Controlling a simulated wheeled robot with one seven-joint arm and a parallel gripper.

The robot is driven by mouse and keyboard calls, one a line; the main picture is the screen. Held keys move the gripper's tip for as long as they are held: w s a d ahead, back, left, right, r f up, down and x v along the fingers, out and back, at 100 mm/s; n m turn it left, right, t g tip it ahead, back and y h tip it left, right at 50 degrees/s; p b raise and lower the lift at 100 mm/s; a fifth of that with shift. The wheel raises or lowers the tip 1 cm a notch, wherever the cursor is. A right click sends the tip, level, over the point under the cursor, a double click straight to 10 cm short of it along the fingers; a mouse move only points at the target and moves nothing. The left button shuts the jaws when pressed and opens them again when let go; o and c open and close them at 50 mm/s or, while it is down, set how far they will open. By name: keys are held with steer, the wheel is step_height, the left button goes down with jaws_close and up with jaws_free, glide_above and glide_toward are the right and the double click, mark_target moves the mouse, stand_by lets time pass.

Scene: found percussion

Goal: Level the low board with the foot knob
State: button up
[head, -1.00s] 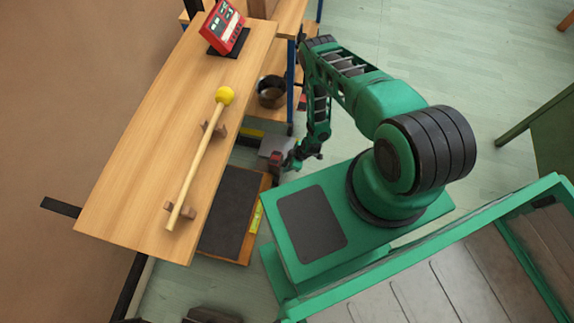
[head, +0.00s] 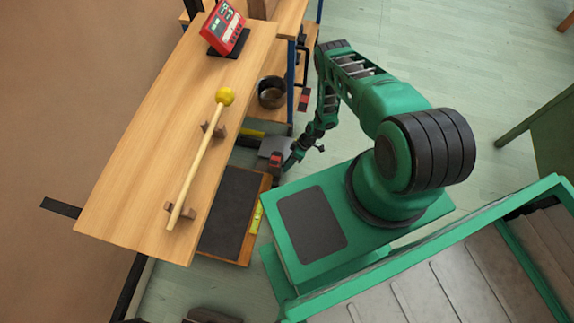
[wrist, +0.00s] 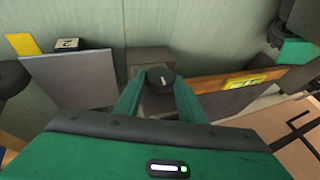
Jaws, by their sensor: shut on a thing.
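The low board (head: 229,212) lies near the floor under the bench edge, with a dark top and wooden rim. Its end also shows in the wrist view (wrist: 235,82), at the right. A yellow-green level (head: 256,217) lies along its side and also shows in the wrist view (wrist: 255,78). The foot knob (wrist: 160,77) is dark and round with a white pointer mark, on a grey block at the board's end. My gripper (wrist: 158,92) is shut on the knob, one green finger on each side. In the head view my arm hides the knob.
A grey plate (wrist: 75,78) with a tag marked 2 stands left of the knob. The bench (head: 140,170) above holds a yellow-headed mallet (head: 198,160) on rests and a red meter (head: 222,27). A dark pot (head: 271,92) sits on a lower shelf.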

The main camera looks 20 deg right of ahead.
steer(key=shift+w+d+f+g+y, duration=0.1)
steer(key=shift+w+d+g+y, duration=0.2)
steer(key=shift+w+g, duration=0.15)
steer(key=shift+d, duration=0.1)
steer(key=o, duration=1)
steer(key=shift+o, duration=0.2)
steer(key=shift+s, duration=0.1)
steer(key=v, duration=1)
steer(key=shift+d, duration=0.2)
